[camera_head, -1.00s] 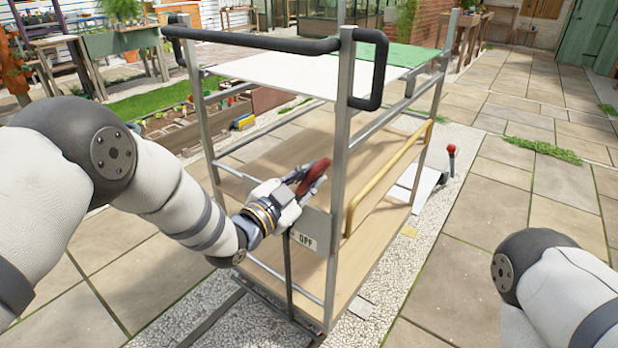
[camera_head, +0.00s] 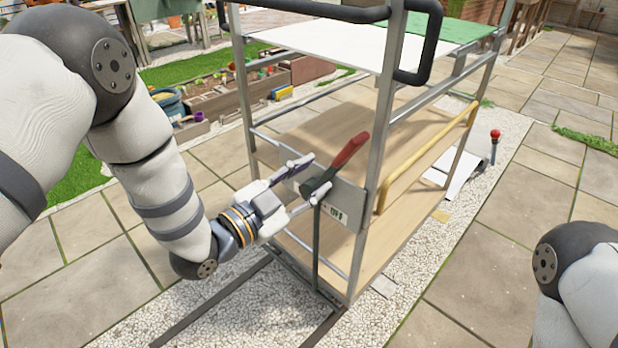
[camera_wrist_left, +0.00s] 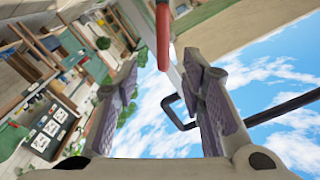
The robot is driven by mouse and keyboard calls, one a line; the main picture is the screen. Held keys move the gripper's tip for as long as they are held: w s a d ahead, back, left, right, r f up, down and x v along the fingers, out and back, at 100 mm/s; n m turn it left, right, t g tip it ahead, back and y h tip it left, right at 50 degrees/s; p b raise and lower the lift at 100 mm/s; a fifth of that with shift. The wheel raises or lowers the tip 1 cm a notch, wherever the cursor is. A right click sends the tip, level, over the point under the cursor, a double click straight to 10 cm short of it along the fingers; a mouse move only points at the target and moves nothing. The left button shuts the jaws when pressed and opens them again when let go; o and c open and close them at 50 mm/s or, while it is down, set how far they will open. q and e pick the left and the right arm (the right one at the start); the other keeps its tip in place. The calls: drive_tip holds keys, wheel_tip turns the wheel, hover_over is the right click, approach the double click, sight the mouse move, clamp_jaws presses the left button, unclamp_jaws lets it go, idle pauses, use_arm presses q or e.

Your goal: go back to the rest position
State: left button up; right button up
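My left gripper (camera_head: 315,180) is in front of the near side of the metal rack cart (camera_head: 384,120). Its two fingers are spread apart and nothing is held between them. A lever with a red grip (camera_head: 350,150) and a dark shaft slants up to the right, just beyond the fingertips. The lever is at a grey plate (camera_head: 348,198) with a small, hard-to-read label. In the left wrist view the red grip (camera_wrist_left: 163,35) hangs at the top, beyond the open fingers (camera_wrist_left: 165,95). My right forearm shows at the right edge; its gripper is out of view.
The cart has wooden shelves (camera_head: 400,205), a white and green top (camera_head: 330,45), black bars and a yellow side rail (camera_head: 425,155). A red-knobbed post (camera_head: 494,145) stands to its right. Paving (camera_head: 530,190) is open at right; a planting bed (camera_head: 220,100) lies behind.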

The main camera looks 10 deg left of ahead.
use_arm(q)
drive_tip(key=shift+s+a, duration=0.1)
idle(0.3)
